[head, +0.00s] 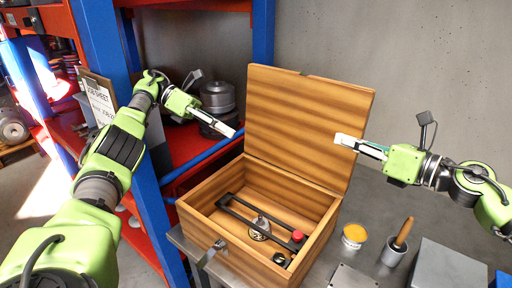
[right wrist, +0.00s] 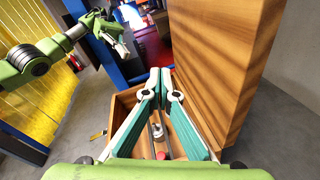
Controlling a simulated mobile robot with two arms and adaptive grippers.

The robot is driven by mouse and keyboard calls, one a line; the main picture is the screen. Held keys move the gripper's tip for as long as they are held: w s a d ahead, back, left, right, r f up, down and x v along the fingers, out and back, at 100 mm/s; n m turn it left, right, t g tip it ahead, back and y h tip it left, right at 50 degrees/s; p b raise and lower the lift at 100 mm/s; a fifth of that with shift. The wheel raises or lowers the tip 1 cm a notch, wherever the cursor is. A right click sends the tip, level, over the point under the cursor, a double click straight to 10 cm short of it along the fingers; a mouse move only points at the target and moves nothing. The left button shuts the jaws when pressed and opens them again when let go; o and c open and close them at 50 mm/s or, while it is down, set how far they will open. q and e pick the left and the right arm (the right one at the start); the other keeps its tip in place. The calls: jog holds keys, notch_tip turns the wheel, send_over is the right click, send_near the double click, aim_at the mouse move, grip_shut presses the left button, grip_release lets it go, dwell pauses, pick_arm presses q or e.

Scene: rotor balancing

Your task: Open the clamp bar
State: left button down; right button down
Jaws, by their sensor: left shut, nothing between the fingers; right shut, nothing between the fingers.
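The open wooden box (head: 216,240) stands on the grey bench with its lid (head: 300,125) raised at the back. Inside it lies a black clamp bar (head: 248,216), running diagonally, with a red knob (head: 297,236) at its right end. A round metal part (head: 260,228) sits by the bar's middle. The red knob also shows in the right wrist view (right wrist: 161,155), low between the fingers. My left gripper (head: 233,132) is shut and empty, left of the lid. My right gripper (head: 342,139) is shut and empty, in front of the lid's right side, above the box.
A metal latch (head: 211,252) hangs on the box front. Right of the box are a yellow-topped jar (head: 355,235), a cup with a wooden-handled tool (head: 397,246) and a grey block (head: 448,266). A red and blue shelf with a dark metal part (head: 218,97) stands behind left.

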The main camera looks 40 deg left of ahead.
jog(key=s+a+f+n+g+h, duration=0.3)
jog(key=s+a+n, duration=0.3)
jog(key=s+a, duration=0.2)
jog(key=a+r+x, duration=0.1)
jog(key=r+x, duration=0.1)
jog(key=x, duration=1)
jog(key=shift+w+a, duration=0.25)
jog(key=shift+w, duration=0.05)
dwell(0.6)
pick_arm(q)
jog(key=c, duration=1.8)
grip_release()
pick_arm(e)
jog(key=shift+r, duration=0.1)
